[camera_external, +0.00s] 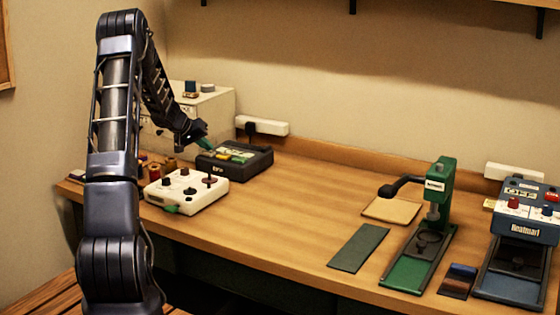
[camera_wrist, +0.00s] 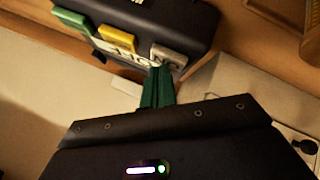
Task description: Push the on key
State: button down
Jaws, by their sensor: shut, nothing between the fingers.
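A black device (camera_external: 250,163) with a row of keys stands at the back left of the table, by the wall. It also shows in the wrist view (camera_wrist: 185,20), with a green key (camera_wrist: 72,20), a yellow key (camera_wrist: 118,40) and a grey key (camera_wrist: 168,56). The key markings are too blurred for me to tell which is the on key. My gripper (camera_external: 205,146) is over the left end of the device. Its green fingers (camera_wrist: 159,80) are shut and empty, with their tips right by the grey key. I cannot tell whether they touch it.
A white control box (camera_external: 185,195) with knobs stands in front of the device. A pale cabinet (camera_external: 215,112) and a power strip (camera_external: 262,126) are behind. A green press (camera_external: 437,190) and a blue machine (camera_external: 525,215) stand right.

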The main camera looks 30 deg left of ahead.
aim_at(202, 153)
dwell(0.4)
jog(key=shift+r, duration=0.85)
jog(key=shift+r, duration=3)
